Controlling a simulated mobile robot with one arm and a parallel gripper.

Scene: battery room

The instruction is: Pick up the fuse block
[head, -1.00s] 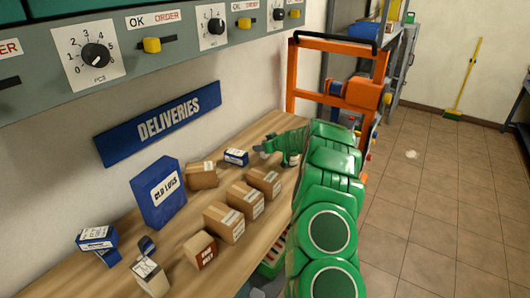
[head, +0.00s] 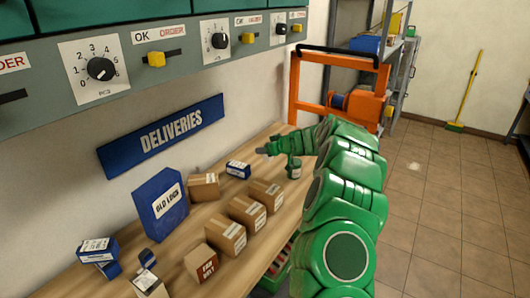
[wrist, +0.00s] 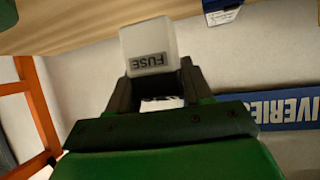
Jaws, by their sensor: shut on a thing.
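The fuse block (wrist: 148,46) is a pale, whitish block with a dark "FUSE" label that reads upside down in the wrist view. My gripper (wrist: 150,80) is shut on it, with one dark jaw on each side, and the block sticks out past the jaws. In the head view my gripper (head: 262,150) is small and far off, near the back end of the wooden bench (head: 185,250). I cannot make out the block clearly there.
Several brown cartons (head: 228,237), a blue "OLD LOGS" box (head: 160,205) and a small blue-white box (head: 238,169) stand on the bench. A green jar (head: 294,167) is just below my arm. An orange frame (head: 294,90) stands beyond the bench.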

